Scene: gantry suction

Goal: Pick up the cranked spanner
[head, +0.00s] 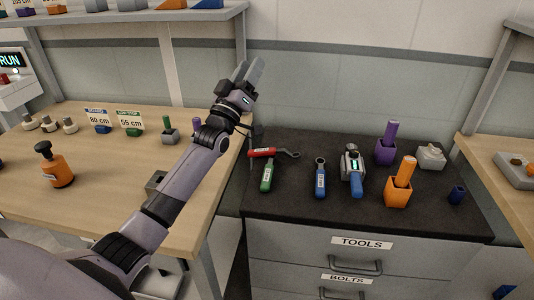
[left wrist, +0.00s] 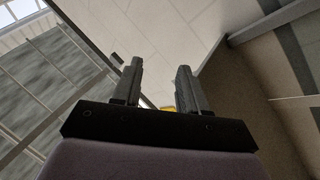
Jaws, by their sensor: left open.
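A red-handled spanner (head: 263,153) with a grey shaft and ring end lies near the back left of the dark cabinet top; its shaft looks bent, so it appears to be the cranked one. A green-handled tool (head: 267,178) lies just in front of it. A blue-handled ring spanner (head: 320,182) lies to the right. My left gripper (head: 250,72) is raised above and behind the cabinet's left edge, fingers pointing up, well apart from the tools. In the left wrist view its fingers (left wrist: 158,88) are spread with nothing between them. My right gripper is not in view.
A grey device with a blue handle (head: 352,170), a purple holder (head: 386,150) and an orange holder (head: 398,192) stand right of the spanners. The cabinet top (head: 290,210) is clear at the front. A wooden bench (head: 110,190) adjoins on the left. A shelf (head: 130,16) hangs above.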

